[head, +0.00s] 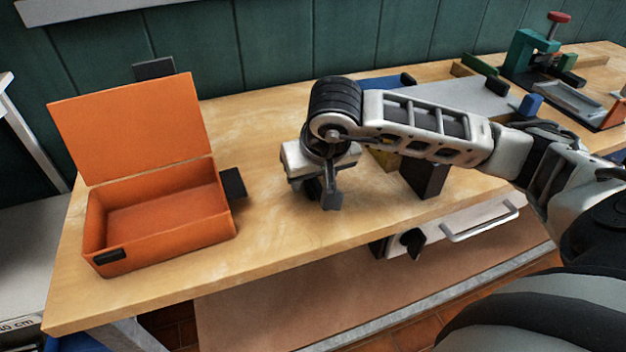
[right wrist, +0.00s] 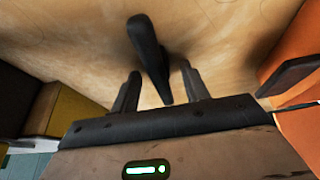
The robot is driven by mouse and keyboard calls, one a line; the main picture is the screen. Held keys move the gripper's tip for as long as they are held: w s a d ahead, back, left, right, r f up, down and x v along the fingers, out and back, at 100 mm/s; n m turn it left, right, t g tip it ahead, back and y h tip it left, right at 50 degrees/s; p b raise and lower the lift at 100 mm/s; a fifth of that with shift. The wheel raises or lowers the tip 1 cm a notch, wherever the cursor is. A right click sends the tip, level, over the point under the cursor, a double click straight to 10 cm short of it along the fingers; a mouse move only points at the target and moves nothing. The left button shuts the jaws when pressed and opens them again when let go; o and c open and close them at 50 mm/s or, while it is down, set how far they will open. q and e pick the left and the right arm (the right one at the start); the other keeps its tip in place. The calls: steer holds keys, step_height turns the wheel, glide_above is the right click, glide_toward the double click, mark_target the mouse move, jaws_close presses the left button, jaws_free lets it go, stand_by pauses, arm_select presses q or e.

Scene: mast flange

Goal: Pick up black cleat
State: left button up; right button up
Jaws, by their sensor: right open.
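The black cleat (right wrist: 149,50) is a slim dark piece in the right wrist view, on or just above the wooden bench top. Its near end lies between the two fingers of my right gripper (right wrist: 160,72), with a gap visible on both sides. In the head view my right gripper (head: 322,192) points down over the bench, right of the orange box. There I cannot clearly tell the cleat from the dark fingers. The right gripper is open. My left gripper is not in view.
An open orange box (head: 160,243) with its lid up stands at left on the wooden bench (head: 265,245). A dark block (head: 427,180) stands right of the gripper. A green clamp-like fixture (head: 528,52) is at the far right. Bench between box and gripper is clear.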

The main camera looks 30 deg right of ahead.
jaws_close()
steer(key=shift+r, duration=0.1)
